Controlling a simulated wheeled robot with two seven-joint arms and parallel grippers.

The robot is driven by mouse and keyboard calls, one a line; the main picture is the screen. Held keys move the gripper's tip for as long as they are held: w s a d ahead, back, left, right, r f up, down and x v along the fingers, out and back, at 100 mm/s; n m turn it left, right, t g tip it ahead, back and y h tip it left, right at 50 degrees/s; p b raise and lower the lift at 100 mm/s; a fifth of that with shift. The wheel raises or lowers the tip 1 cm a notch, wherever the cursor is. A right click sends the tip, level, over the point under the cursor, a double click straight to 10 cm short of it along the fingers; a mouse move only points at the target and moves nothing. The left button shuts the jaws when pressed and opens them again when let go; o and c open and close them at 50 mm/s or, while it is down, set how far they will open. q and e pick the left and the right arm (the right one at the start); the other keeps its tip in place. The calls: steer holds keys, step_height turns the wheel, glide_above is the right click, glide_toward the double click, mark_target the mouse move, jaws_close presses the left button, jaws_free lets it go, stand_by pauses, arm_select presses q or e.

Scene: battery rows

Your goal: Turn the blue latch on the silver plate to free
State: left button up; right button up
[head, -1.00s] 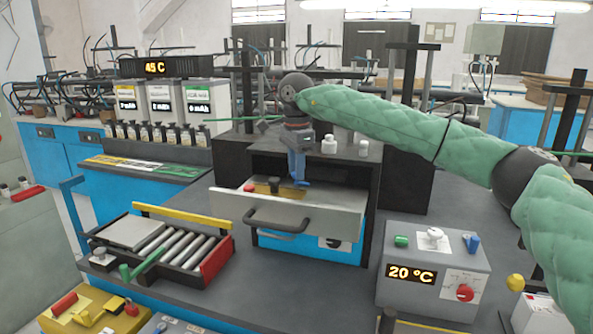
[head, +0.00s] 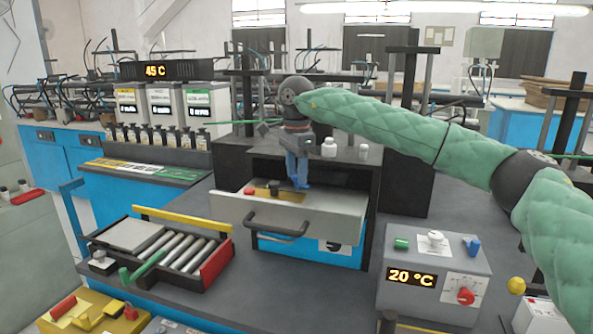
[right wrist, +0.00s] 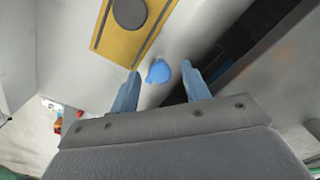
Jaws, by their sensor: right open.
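A small blue latch (right wrist: 158,71) shows in the right wrist view on a pale silver plate (right wrist: 187,45). Its rounded head lies between my right gripper's fingertips, nearer the left one, and I cannot tell if either touches it. My right gripper (right wrist: 162,80) is open with nothing held. In the head view my right gripper (head: 300,184) points down over the opened silver-fronted drawer (head: 335,213) of the dark cabinet. There the latch cannot be made out behind the fingers. My left gripper is not in view.
A yellow plate with a dark disc (right wrist: 104,28) lies beside the latch. A red piece (head: 250,190) stands at the drawer's left. White bottles (head: 329,147) stand on the cabinet top. A roller tray (head: 222,258) is left and a 20 °C control box (head: 450,308) right.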

mark_target(296, 175)
step_height(296, 175, up, 7)
steer(key=shift+f+b, duration=0.2)
steer(key=shift+b, duration=0.45)
steer(key=shift+r, duration=0.6)
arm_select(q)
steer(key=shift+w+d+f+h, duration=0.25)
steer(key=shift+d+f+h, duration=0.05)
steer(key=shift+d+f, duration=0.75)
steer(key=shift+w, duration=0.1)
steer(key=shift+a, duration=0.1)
arm_select(e)
steer(key=shift+f, duration=0.1)
